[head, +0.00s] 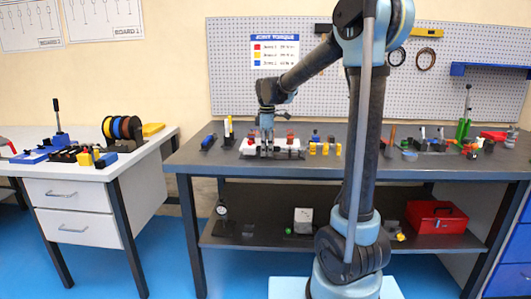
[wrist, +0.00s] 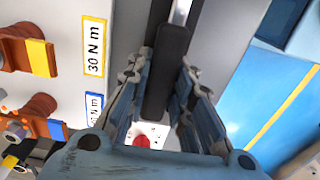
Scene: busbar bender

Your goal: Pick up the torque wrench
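In the wrist view, a bar with a black handle (wrist: 166,85) and a bright metal part (wrist: 180,12) at the top edge looks like the torque wrench. My gripper (wrist: 167,62) has one finger on each side of the black handle. The fingers are very close to its sides; I cannot tell whether they touch it. In the head view my gripper (head: 267,150) points down at the workbench, over a pale block with red parts. The wrench cannot be made out there.
The dark workbench (head: 345,165) holds yellow pieces (head: 325,149) just right of my gripper and small tools further right. In the wrist view, labelled plates and copper-coloured parts (wrist: 38,108) stand close on the left. A red toolbox (head: 436,217) sits on the lower shelf.

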